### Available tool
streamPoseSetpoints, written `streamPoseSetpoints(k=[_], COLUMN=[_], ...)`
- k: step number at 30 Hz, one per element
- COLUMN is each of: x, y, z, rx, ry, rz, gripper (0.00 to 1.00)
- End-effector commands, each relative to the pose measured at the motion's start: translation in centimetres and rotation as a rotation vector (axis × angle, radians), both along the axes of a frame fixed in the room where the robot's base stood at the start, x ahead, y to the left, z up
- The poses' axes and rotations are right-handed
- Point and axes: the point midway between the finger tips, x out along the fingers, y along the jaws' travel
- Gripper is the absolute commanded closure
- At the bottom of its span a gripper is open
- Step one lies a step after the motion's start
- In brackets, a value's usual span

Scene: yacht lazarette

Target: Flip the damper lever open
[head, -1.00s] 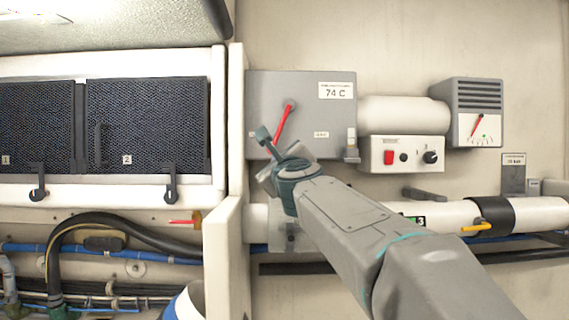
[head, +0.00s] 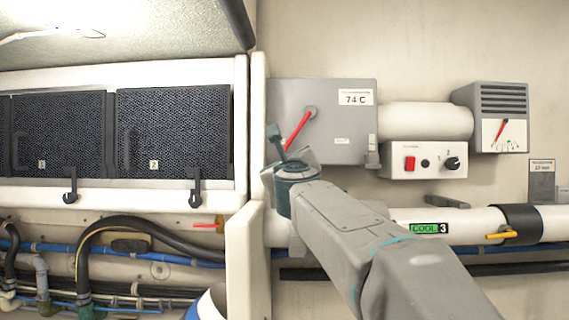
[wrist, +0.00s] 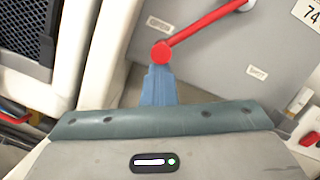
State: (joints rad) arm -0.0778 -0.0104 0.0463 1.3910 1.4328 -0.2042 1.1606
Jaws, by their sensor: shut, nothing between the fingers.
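The damper lever (head: 299,129) is a red bar on the front of a grey box (head: 352,125). It slants down and left from its pivot. In the wrist view, the lever (wrist: 205,25) runs from its pivot at upper right to a round red knob (wrist: 161,52). My gripper (head: 274,135) is at the lever's lower left end, shut and empty. In the wrist view, the shut fingertips (wrist: 159,72) are right at the knob and seem to touch it. Small labels sit on the box either side of the lever; the left one (wrist: 160,23) seems to read OPEN.
A white upright panel (head: 258,130) stands close left of the box. A switch box (head: 428,160) and a gauge (head: 500,130) are to the right. A white pipe (head: 470,226) with a yellow handle (head: 502,234) runs below. Mesh-fronted lockers (head: 170,130) are at left.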

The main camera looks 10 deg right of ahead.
Motion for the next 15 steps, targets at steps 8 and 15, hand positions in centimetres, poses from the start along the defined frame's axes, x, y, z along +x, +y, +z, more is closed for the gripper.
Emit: streamPoseSetpoints(k=[8, 15], x=[-0.2, -0.3], y=[0.0, -1.3], z=[0.0, -2.7], rx=[-0.001, 0.0], ry=[-0.007, -0.003], rz=[0.003, 0.001], gripper=[1.0, 1.0])
